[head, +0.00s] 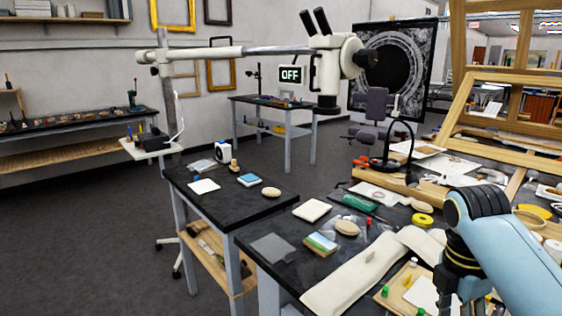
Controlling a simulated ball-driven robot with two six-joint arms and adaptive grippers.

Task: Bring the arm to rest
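My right arm (510,250) comes in from the lower right, light blue with a dark joint at its top. It bends down over the right part of the near workbench (262,232). Dark wrist parts with gold-coloured rings show at its lower left. My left arm and gripper are not in view. A long cream cushion (335,290) lies on the bench left of my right arm, with a small pale piece (370,256) on it.
A microscope (330,65) on a long boom (265,50) hangs above the benches. A sign (291,74) reads OFF. A dark lamp-like stand (384,160), wooden frames (495,110), a green tool (358,203) and a small painted block (320,243) are around. Open floor (90,240) lies left.

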